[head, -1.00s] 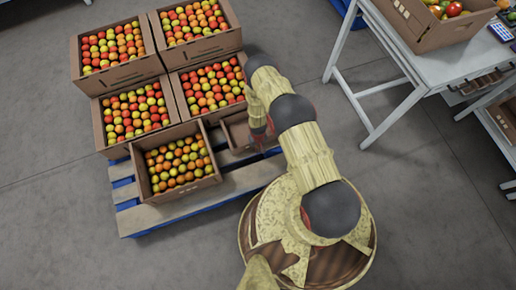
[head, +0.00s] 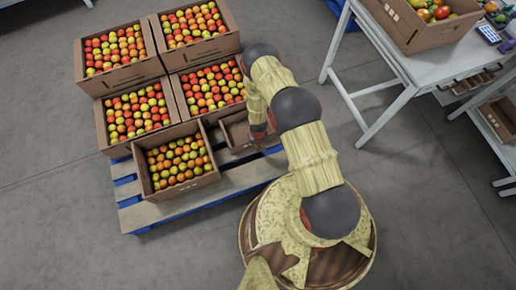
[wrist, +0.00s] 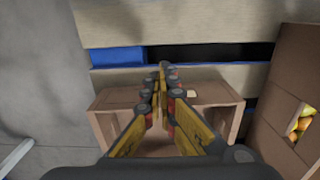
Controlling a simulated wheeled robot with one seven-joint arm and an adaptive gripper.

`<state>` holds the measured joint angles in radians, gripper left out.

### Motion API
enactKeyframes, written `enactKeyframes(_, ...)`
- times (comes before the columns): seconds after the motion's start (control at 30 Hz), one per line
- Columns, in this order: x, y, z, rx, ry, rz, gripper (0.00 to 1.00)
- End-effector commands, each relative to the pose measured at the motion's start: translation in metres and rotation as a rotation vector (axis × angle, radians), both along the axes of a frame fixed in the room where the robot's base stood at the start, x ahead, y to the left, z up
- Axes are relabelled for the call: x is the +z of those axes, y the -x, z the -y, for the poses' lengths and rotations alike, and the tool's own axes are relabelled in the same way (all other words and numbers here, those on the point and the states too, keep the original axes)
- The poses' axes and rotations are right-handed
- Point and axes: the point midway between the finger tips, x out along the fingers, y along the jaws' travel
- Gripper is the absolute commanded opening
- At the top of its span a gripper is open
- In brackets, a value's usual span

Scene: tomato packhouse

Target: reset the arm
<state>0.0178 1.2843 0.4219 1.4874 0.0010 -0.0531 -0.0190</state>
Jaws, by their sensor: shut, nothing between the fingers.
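My gripper (wrist: 162,76) is shut with nothing between its fingers. In the wrist view its fingers point over a small brown cardboard box (wrist: 215,95) on the pallet, and they partly cover it. I cannot tell how far above the box they are. In the head view my arm reaches up from my base and bends down beside the stacked crates. The fingertips are hidden there behind my arm. The small box (head: 236,134) shows partly, just left of my arm's lower link.
A blue-and-wood pallet (head: 150,214) bears several open cardboard crates of tomatoes; the nearest crate (head: 188,184) stands left of the small box. A white table (head: 385,70) with a produce crate (head: 425,38) is at upper right. The floor right of my base is clear.

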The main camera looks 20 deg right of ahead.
Motion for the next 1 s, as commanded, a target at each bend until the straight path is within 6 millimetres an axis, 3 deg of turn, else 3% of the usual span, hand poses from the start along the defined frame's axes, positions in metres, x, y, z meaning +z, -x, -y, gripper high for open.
enactKeyframes(0.43,0.006,0.008,0.0,-0.001,0.0,-0.026,0.0)
enactKeyframes(0.53,0.007,0.029,0.0,-0.003,-0.002,-0.094,0.0)
enactKeyframes(0.67,0.012,0.074,-0.001,-0.004,-0.003,-0.208,0.0)
enactKeyframes(0.73,0.023,0.096,-0.002,-0.006,-0.004,-0.272,0.0)
enactKeyframes(0.8,0.047,0.106,-0.002,-0.007,-0.005,-0.326,0.0)
enactKeyframes(1.0,0.114,0.106,-0.002,-0.008,-0.005,-0.392,0.0)
